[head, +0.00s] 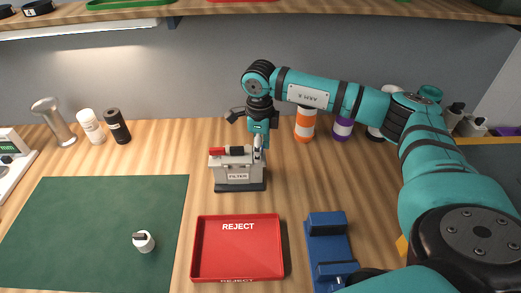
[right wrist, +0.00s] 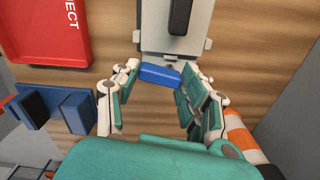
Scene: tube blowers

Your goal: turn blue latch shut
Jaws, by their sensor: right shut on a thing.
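The grey filter box (head: 238,176) stands on a dark base on the wooden table, with a red and black part on its top. The blue latch (right wrist: 160,76) shows in the right wrist view at the near end of the box (right wrist: 172,42), lying slightly aslant. In the head view the latch is hidden by the gripper. My left gripper is not in view.
A red REJECT tray (head: 238,215) lies in front of the box, with a blue fixture (head: 328,225) to its right. A green mat (head: 80,225) on the left holds a small white part with a dark top (head: 144,242). Bottles, including an orange-white one (head: 305,124), stand behind the arm.

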